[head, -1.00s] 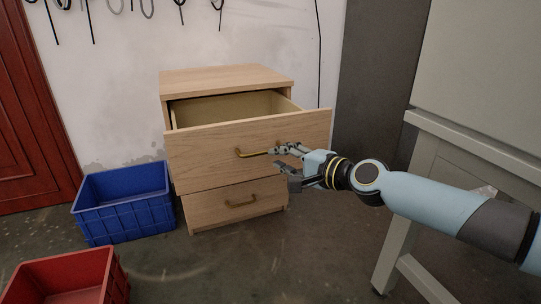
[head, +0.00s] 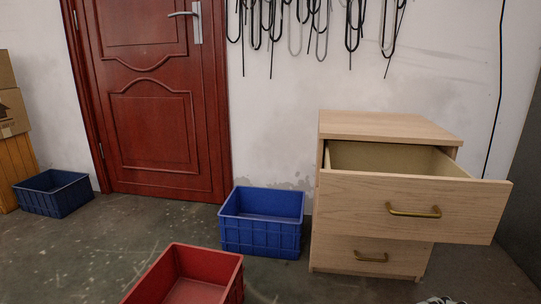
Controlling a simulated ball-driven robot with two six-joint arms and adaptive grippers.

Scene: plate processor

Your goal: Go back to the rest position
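A wooden drawer cabinet (head: 385,127) stands against the wall at the right of the head view. Its top drawer (head: 350,200) is pulled out, and the part of its inside that shows looks empty. The drawer's brass handle (head: 413,211) is free, with nothing on it. The lower drawer (head: 340,253) is shut. Neither of my grippers can be made out in the head view; only a small bit of something pale and dark shows at the bottom edge, below the cabinet.
A blue crate (head: 262,246) stands left of the cabinet. A red crate (head: 222,257) is nearer, at the bottom. Another blue crate (head: 50,205) is at the far left beside cardboard boxes (head: 12,112). A red door (head: 155,100) is shut. Floor between the crates is clear.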

